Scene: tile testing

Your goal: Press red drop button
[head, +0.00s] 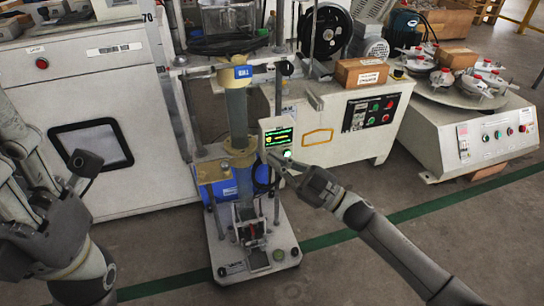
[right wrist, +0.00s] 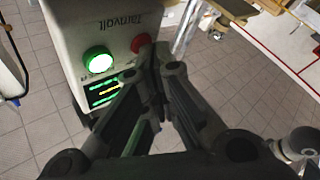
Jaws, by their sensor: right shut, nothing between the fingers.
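The red button (right wrist: 140,43) is on the face of a small light control box, beside a lit green button (right wrist: 98,60). In the head view the control box (head: 264,127) has a lit screen and the green button (head: 287,154); the red one is not visible there. My right gripper (head: 274,161) is shut and empty, its tips in front of the box's lower part. In the right wrist view the fingertips (right wrist: 160,52) appear just right of the red button; I cannot tell whether they touch it. My left arm is at the left edge; its fingers are not clear.
The drop tester's column (head: 237,115) stands on a grey base plate (head: 275,262). A white cabinet (head: 95,90) is on the left. A bench with a button panel (head: 371,112) and a round-table machine (head: 486,138) are on the right. Floor in front is clear.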

